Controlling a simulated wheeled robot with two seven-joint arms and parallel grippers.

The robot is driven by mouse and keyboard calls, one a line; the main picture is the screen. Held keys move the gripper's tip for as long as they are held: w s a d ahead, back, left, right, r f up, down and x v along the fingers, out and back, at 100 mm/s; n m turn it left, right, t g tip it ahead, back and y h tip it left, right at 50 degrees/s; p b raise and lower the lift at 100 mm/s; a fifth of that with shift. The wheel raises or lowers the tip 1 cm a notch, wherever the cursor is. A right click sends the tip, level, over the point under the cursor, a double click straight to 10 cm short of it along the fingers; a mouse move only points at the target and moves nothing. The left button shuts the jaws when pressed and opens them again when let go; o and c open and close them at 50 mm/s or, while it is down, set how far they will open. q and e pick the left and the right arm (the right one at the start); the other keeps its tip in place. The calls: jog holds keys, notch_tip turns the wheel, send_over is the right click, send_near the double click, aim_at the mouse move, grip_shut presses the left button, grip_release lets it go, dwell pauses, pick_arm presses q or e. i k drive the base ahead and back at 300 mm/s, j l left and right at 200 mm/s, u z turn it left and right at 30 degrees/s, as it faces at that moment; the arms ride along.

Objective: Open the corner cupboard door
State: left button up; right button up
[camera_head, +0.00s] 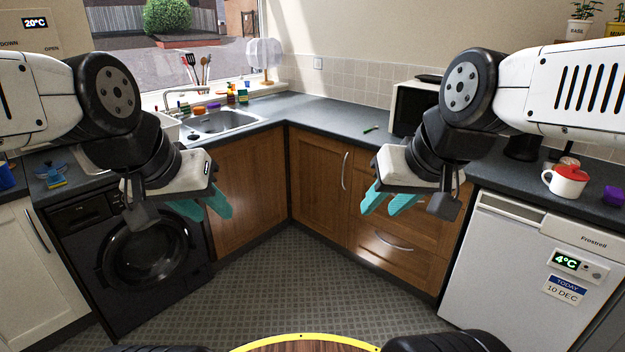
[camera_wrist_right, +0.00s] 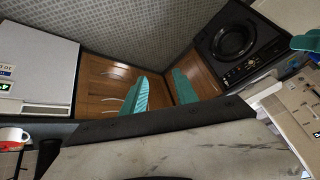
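The corner cupboard has wooden doors meeting at the inner corner. The right-hand door (camera_head: 317,182) is closed and has a vertical metal handle (camera_head: 345,171) near its right edge. The left-hand door (camera_head: 248,188) is also closed; my left gripper hides part of its left side. My left gripper (camera_head: 206,208) has teal fingers apart, empty, in front of that door and the washing machine. My right gripper (camera_head: 382,203) is open and empty, right of the handle and in front of the drawers. Its spread fingers show in the right wrist view (camera_wrist_right: 163,90).
Wooden drawers (camera_head: 395,250) stand right of the door, then a white fridge (camera_head: 530,270). A black washing machine (camera_head: 145,250) is at left. The worktop (camera_head: 330,115) carries a sink (camera_head: 220,121) and a microwave (camera_head: 410,105). The patterned floor (camera_head: 300,285) is clear.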

aim_at(322, 167)
jog(key=i+l, duration=0.2)
jog(key=i, duration=0.35)
jog(key=i+l+u, duration=0.1)
jog(key=i, duration=0.4)
jog(key=i+l+u, duration=0.1)
jog(key=i+l, duration=0.2)
jog(key=i, duration=0.25)
jog(key=i+l, duration=0.25)
jog(key=i, duration=0.25)
